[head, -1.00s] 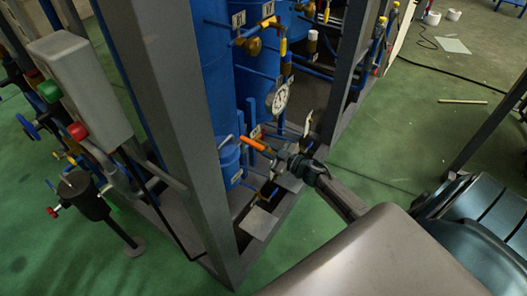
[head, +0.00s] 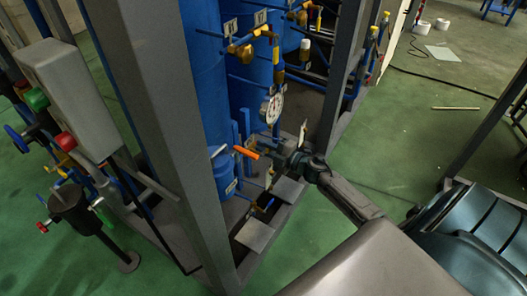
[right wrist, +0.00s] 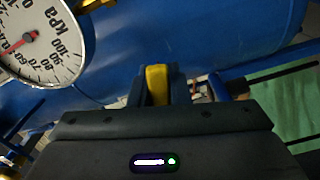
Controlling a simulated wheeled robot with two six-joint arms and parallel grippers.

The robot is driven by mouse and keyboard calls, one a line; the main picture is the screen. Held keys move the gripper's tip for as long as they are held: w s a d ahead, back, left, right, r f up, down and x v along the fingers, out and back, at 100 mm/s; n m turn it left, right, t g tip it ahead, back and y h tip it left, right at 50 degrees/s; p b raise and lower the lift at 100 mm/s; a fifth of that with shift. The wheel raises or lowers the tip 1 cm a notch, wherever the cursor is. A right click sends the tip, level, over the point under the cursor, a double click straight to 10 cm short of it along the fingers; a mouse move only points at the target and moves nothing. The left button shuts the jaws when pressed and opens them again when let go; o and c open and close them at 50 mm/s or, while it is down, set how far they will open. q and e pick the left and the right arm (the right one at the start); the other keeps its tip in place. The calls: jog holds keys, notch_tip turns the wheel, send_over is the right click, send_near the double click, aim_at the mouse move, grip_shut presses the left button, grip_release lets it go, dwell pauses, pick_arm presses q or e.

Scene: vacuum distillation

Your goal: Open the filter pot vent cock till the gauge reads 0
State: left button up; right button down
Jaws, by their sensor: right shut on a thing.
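The pressure gauge (head: 272,107) has a white round face and stands on the piping in front of the blue vessels. In the right wrist view its kPa dial (right wrist: 45,45) is cut off at the upper left. Its red needle points to the lower left; I cannot read the exact value. My right gripper (right wrist: 157,88) is shut on a yellow handle (right wrist: 157,80), which shows between its fingers. In the head view my right gripper (head: 280,151) is below the gauge, beside an orange lever (head: 246,152). I cannot tell which cock the held handle belongs to. My left gripper is out of view.
A grey frame post (head: 165,120) stands close on the left, with a grey control box (head: 75,95) beyond it. Another post (head: 342,80) stands behind my right gripper. A small blue pot (head: 224,172) sits below the orange lever. Green floor (head: 440,150) is open at the right.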

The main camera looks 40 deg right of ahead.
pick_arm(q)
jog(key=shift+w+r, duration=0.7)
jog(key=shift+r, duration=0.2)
pick_arm(e)
jog(key=shift+d+r+n, duration=0.1)
jog(key=shift+r+n, duration=0.35)
jog(key=shift+n, duration=0.65)
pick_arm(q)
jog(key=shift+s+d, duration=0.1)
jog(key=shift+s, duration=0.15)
pick_arm(e)
jog(key=c, duration=1.4)
grip_release()
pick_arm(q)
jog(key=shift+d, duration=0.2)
pick_arm(e)
jog(key=shift+o, duration=0.2)
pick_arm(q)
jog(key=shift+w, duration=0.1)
